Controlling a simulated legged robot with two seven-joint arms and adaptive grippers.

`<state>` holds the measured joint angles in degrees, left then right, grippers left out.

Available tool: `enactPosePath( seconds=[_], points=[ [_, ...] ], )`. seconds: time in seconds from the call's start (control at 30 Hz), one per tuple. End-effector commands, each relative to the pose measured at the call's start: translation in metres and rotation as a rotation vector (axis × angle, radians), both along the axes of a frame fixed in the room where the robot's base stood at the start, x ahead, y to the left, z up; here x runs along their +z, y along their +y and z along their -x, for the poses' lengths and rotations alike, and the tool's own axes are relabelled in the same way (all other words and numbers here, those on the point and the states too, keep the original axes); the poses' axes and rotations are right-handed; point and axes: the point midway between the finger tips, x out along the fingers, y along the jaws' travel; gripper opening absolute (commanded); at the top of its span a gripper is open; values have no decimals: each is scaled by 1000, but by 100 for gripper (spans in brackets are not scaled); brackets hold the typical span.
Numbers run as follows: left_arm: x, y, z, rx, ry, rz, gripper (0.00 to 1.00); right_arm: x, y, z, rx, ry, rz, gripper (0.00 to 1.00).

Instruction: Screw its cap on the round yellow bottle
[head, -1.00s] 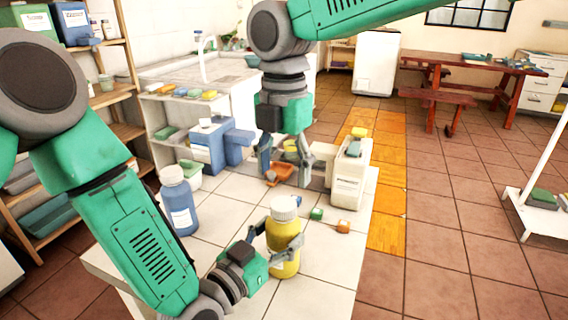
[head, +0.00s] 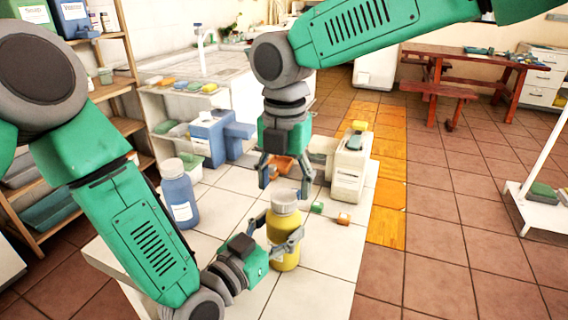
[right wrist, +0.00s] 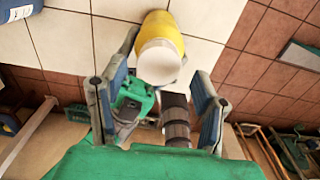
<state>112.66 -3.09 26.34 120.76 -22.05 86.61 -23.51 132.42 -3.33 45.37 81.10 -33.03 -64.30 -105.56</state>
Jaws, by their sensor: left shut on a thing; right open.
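The round yellow bottle (head: 284,225) stands upright on the white tiled counter, with its white cap (head: 284,196) on top. How tightly the cap is seated cannot be told. My left gripper (head: 276,240) is shut on the bottle's body from the left side. My right gripper (head: 285,186) is open and points down, its fingers just above and around the cap's level, not visibly touching it. In the right wrist view the yellow bottle (right wrist: 161,32) and white cap (right wrist: 158,63) show beyond the spread fingers.
A blue bottle (head: 178,195) with a white cap stands at left on the counter (head: 318,262). A white jug (head: 350,170) stands behind right. A blue container (head: 210,138) is further back.

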Motion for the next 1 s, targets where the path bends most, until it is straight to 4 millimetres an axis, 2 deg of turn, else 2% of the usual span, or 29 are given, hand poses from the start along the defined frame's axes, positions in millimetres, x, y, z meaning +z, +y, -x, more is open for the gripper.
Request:
enactPosePath(
  seconds=[0.2,0.57,0.6,0.73,1.0],
  points=[
    [0,0,0,0,0,0,0,-25,0,1,1,0,1,57],
    [0,0,0,0,0,0,0,-29,0,1,0,-1,-1,57],
    [0,0,0,0,0,0,0,-29,0,1,0,-1,0,50],
    [0,0,0,0,0,0,0,-29,0,1,0,-1,0,5],
    [0,0,0,0,0,0,0,-29,0,1,-53,-1,2,5]
  ],
)
